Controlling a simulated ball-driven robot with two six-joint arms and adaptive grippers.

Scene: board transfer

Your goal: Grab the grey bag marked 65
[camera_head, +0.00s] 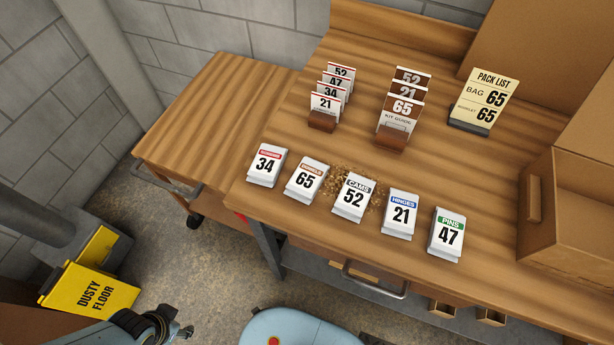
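The bag marked 65 (305,180) is pale grey-white with a small brownish label band above its number. It lies near the front edge of the wooden bench, second from the left in a row of similar bags. The bag marked 34 (266,165) is to its left and the bag marked 52 (353,197) to its right, both apart from it. Nothing covers the 65 bag. Part of my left arm shows at the bottom left, well away from the bags.
The bags marked 21 (399,215) and 47 (446,233) continue the row. Brown crumbs (372,178) lie around the 52 bag. Behind stand two card racks and a pack list sign (484,101) reading 65. An open cardboard box (567,215) is at right. A yellow sign (90,290) stands on the floor.

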